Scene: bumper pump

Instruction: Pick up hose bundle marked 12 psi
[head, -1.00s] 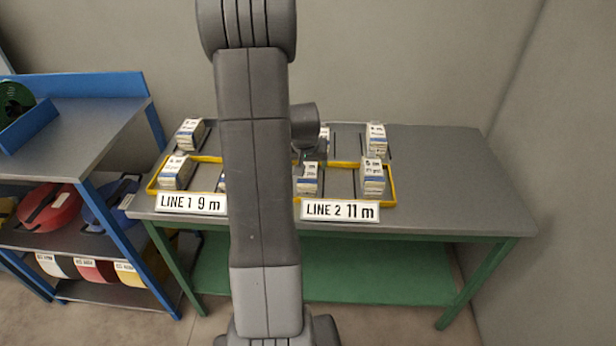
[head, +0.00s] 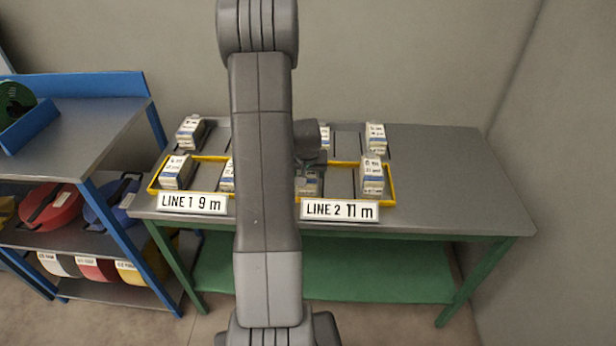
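Several small white hose bundles with blue-banded labels stand on the grey table (head: 450,180). The labels are too small for me to read 12 psi on any. In the yellow-edged LINE 2 tray (head: 393,188), one bundle (head: 309,187) is at the left and another (head: 372,178) at the right. In the LINE 1 tray (head: 152,185), one bundle (head: 176,172) is at the left and another (head: 228,176) is partly behind my arm. My gripper (head: 309,168) is low over the left LINE 2 bundle and covers its top. Its fingers are too small and shaded to judge.
Behind the trays stand more bundles at the back left (head: 191,133), back middle (head: 325,136) and back right (head: 376,136). A blue shelf (head: 95,125) with hose reels is at the left. The table's right side is clear.

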